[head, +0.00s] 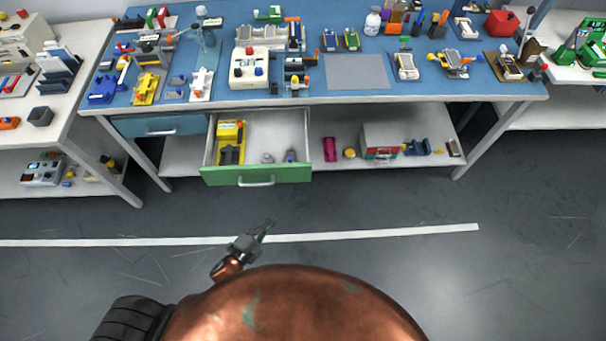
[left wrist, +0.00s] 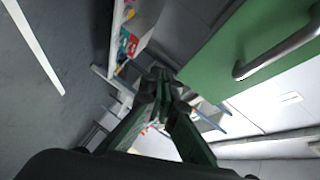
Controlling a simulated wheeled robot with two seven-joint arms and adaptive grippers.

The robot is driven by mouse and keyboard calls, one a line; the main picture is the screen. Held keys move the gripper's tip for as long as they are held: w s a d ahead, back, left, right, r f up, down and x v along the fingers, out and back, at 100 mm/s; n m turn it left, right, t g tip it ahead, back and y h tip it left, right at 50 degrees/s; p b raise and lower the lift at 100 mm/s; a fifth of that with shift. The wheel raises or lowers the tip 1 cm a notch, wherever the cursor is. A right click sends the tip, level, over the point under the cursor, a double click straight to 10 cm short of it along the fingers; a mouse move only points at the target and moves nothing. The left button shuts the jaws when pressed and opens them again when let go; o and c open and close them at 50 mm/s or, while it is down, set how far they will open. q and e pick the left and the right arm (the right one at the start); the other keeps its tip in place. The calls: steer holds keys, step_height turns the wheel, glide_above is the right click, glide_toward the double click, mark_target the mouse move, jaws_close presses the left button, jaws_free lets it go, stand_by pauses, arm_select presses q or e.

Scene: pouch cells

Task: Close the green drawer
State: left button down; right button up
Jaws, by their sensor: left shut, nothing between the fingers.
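The green drawer (head: 256,174) stands pulled out under the blue-topped workbench, with a grey bar handle (head: 257,182) on its front. Inside lie a yellow and black item (head: 231,142) and a few small grey parts. My left gripper (head: 268,226) is shut and empty, in front of and below the drawer, apart from it. In the left wrist view, the green drawer front (left wrist: 240,50) and its handle (left wrist: 278,53) fill the upper right, and the shut fingers (left wrist: 160,82) point past the drawer's side. My right gripper is not in view.
A closed blue drawer (head: 158,126) is left of the green one. The workbench top (head: 358,72) is crowded with tools and devices. A lower shelf (head: 330,158) holds several items. Side tables stand left and right. The grey floor (head: 400,210) in front is clear.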

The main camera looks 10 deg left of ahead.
arm_select(q)
steer(key=w+d+r+m+t+h, duration=0.1)
steer(key=d+r+m+h, duration=0.15)
steer(key=r, duration=0.45)
steer(key=w+d+r+m+t+h, duration=0.1)
steer(key=d+r+m, duration=0.2)
steer(key=r, duration=0.4)
steer(key=b, duration=0.1)
glide_toward(311, 167)
steer(key=d, duration=0.4)
steer(key=w, duration=0.2)
steer(key=w+a+b, duration=0.1)
steer(key=w, duration=0.2)
steer(key=shift+w+r, duration=0.1)
steer(key=shift+r, duration=0.1)
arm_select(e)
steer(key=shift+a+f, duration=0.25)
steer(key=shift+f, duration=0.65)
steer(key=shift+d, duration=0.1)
